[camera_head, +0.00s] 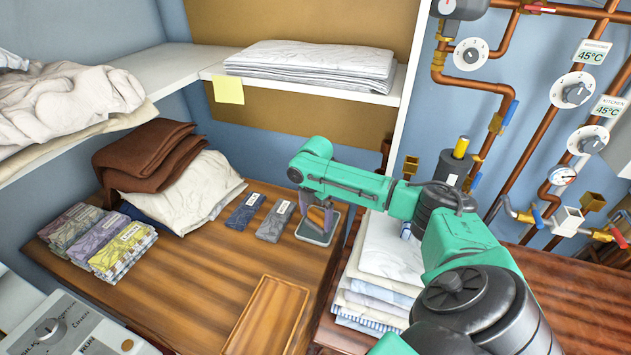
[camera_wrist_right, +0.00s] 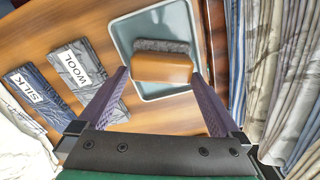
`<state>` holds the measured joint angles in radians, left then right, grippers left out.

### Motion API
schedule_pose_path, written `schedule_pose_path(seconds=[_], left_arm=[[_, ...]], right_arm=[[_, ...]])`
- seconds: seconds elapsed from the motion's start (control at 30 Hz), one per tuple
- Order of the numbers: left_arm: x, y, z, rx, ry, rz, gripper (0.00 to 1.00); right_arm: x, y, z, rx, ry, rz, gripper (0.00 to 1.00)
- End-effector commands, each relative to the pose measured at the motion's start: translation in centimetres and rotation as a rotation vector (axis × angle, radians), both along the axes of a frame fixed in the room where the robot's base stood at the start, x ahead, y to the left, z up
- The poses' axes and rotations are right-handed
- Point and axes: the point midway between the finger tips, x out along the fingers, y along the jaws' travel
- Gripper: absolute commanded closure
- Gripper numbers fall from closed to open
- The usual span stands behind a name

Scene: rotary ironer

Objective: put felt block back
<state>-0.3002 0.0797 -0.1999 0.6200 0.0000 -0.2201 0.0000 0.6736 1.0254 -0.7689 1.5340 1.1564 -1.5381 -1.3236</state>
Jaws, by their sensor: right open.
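The felt block (camera_wrist_right: 162,68), a tan wooden block with a grey felt strip along one side, rests in a pale grey-blue shallow tray (camera_wrist_right: 150,27) in the right wrist view. The tray also shows in the head view (camera_head: 313,235), at the right edge of the wooden table, where my gripper largely hides the block. My right gripper (camera_head: 318,213) is over the tray. Its two purple fingers (camera_wrist_right: 160,74) are open, one on each side of the block, and I see no clear contact. My left gripper is not in view.
Folded cloths labelled WOOL (camera_wrist_right: 85,70) and SILK (camera_wrist_right: 38,92) lie left of the tray. A stack of folded linen (camera_head: 385,262) stands close on the right. A shallow rectangular wooden tray (camera_head: 233,345) lies at the front. The table's middle (camera_head: 205,275) is clear.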

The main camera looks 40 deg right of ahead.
Motion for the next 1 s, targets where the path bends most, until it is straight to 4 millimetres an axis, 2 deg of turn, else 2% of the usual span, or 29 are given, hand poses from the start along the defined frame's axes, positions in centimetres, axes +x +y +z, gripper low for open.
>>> schedule_pose_path(seconds=[0.3, 0.4, 0.57, 1.0], left_arm=[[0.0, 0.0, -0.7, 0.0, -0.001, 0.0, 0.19], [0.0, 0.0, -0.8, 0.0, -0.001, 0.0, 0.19], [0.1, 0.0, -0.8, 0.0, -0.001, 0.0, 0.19], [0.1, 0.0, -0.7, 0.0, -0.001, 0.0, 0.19]], right_arm=[[0.1, -0.1, 8.3, -0.001, -0.005, -0.001, 0.0], [0.1, 0.0, 10.1, 0.0, -0.003, -0.001, 0.0], [0.0, -0.1, 11.1, 0.0, -0.001, -0.001, 0.0], [0.0, -0.1, 11.1, 0.0, 0.0, -0.001, 0.0]])
